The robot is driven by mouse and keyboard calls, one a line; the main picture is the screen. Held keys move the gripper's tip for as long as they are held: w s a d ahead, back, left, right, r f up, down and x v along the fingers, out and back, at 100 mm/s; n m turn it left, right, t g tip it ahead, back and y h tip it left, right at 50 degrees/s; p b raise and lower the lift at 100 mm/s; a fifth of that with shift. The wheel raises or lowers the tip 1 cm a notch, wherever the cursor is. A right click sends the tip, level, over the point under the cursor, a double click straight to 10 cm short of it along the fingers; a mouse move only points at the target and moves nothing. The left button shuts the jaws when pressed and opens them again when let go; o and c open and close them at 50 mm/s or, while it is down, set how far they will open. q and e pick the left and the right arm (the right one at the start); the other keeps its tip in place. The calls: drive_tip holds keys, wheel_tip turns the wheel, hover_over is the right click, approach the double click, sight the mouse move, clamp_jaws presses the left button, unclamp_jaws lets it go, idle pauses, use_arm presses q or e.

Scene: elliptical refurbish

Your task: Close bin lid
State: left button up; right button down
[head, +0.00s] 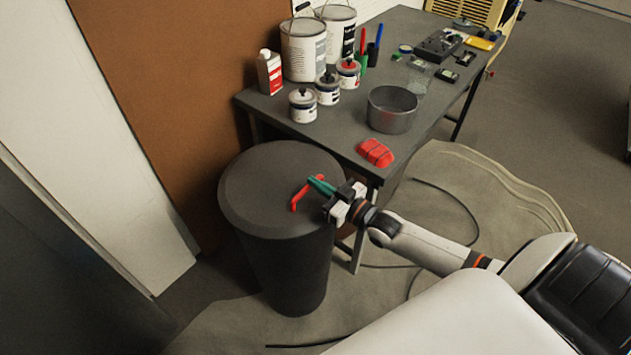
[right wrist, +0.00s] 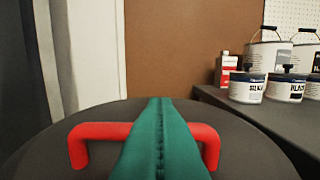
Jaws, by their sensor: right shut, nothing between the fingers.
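The bin (head: 287,265) is a tall dark grey cylinder standing at the front left corner of the table. Its round lid (head: 262,180) lies flat on top and covers the opening. A red handle (head: 298,196) stands on the lid. My right gripper (head: 318,184), with green fingers, is shut and empty right at the handle. In the right wrist view the green fingers (right wrist: 158,140) are together and cover the middle of the red handle (right wrist: 90,131). Whether they touch it I cannot tell. The lid (right wrist: 60,160) fills the lower part of that view. My left gripper is not in view.
The dark table (head: 335,130) stands behind and right of the bin. It bears a metal pot (head: 392,109), a red object (head: 375,153), paint cans (head: 303,48) and a white-red bottle (head: 269,72). A brown panel (head: 180,90) is close behind the bin. A cable (head: 455,200) lies on the floor cloth.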

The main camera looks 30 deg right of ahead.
drive_tip(key=shift+s+f, duration=0.2)
drive_tip(key=shift+f, duration=0.4)
drive_tip(key=shift+r, duration=0.1)
drive_tip(key=r+p, duration=0.2)
drive_tip(key=w+r+p, duration=0.1)
drive_tip(key=r+p, duration=0.1)
drive_tip(key=r, duration=0.1)
drive_tip(key=shift+w+a+r, duration=0.1)
drive_tip(key=shift+a+r, duration=0.05)
drive_tip(key=shift+r, duration=0.1)
drive_tip(key=shift+s+d+f+b, duration=0.15)
drive_tip(key=shift+s+f+b, duration=0.1)
drive_tip(key=shift+s+f, duration=0.25)
drive_tip(key=shift+s+d+f+b, duration=0.15)
drive_tip(key=shift+s+f+b, duration=0.1)
drive_tip(key=shift+s, duration=0.4)
drive_tip(key=v, duration=0.7)
drive_tip(key=shift+s+d, duration=0.2)
drive_tip(key=shift+s, duration=0.1)
